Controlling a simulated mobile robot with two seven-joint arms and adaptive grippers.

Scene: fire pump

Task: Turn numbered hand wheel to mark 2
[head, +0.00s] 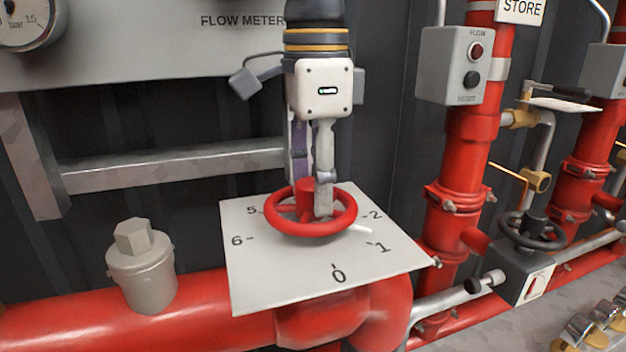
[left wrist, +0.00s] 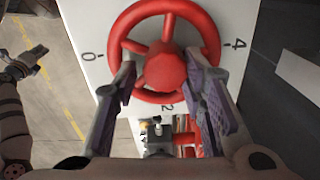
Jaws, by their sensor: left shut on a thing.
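The red hand wheel (head: 283,226) sits over a white plate (head: 265,282) marked with numbers. A short white pointer (head: 361,230) sticks out from under the rim and lies between marks 1 and 2. My left gripper (head: 322,205) comes down from above onto the wheel. In the left wrist view its fingers (left wrist: 163,55) reach in through the wheel (left wrist: 204,25), one on each side of the hub, and it is shut on the wheel. Marks 0, 2 and 4 show there; the pointer does not. A dark gripper, apparently my right one (left wrist: 22,65), hangs away from the wheel at the left.
A red pipe (head: 215,315) with a grey hex-capped fitting (head: 141,265) runs below the plate. To the right stand red vertical pipes (head: 455,200), a grey button box (head: 457,65) and a small black hand wheel (head: 532,232). A grey rail (head: 170,170) crosses behind.

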